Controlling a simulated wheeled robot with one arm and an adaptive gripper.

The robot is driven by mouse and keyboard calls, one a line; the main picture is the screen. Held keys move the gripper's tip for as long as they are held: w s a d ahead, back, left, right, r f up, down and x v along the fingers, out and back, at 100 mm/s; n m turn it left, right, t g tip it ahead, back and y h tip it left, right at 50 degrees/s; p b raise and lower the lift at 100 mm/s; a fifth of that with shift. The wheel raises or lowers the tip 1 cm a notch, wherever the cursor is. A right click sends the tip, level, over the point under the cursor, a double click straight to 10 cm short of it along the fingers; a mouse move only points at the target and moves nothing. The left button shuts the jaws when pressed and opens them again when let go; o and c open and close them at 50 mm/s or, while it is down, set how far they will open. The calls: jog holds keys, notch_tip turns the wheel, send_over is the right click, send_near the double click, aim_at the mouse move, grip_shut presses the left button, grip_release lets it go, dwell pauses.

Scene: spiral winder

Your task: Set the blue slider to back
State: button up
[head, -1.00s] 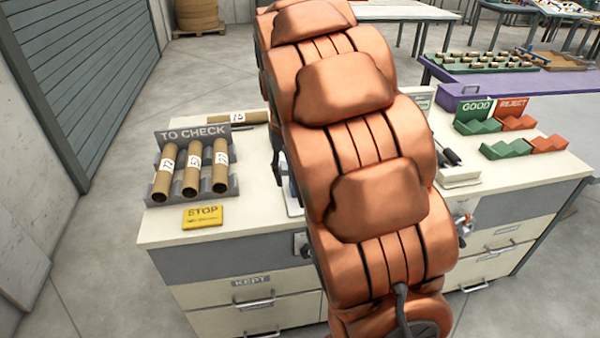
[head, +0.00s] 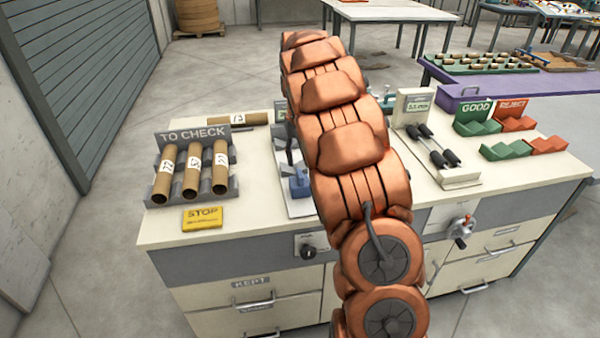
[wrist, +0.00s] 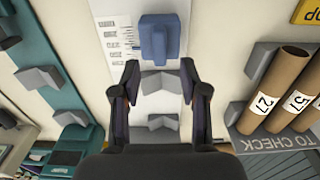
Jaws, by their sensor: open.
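The blue slider (head: 299,186) sits on a pale plate (head: 297,208) toward the table's front edge, just left of my arm in the head view. In the wrist view the blue slider (wrist: 160,40) is at the top centre, beside a printed scale (wrist: 115,42). My gripper (wrist: 160,72) is open and empty, its fingers pointing toward the slider. The slider lies just beyond the fingertips in the picture, not between them; I cannot tell the height gap.
Grey V-shaped blocks (wrist: 161,83) stand on the plate between my fingers. The TO CHECK rack (head: 236,181) with cardboard tubes is to the left, the STOP plate (head: 202,218) in front of it. A device with black rollers (head: 432,150) stands right of my arm.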

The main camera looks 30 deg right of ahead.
aim_at(300, 173)
notch_tip(300, 173, down, 6)
jog(key=shift+s+f+p, duration=0.1)
jog(key=shift+s+p, duration=0.05)
jog(key=shift+p, duration=0.6)
jog(key=shift+c, duration=0.2)
grip_shut()
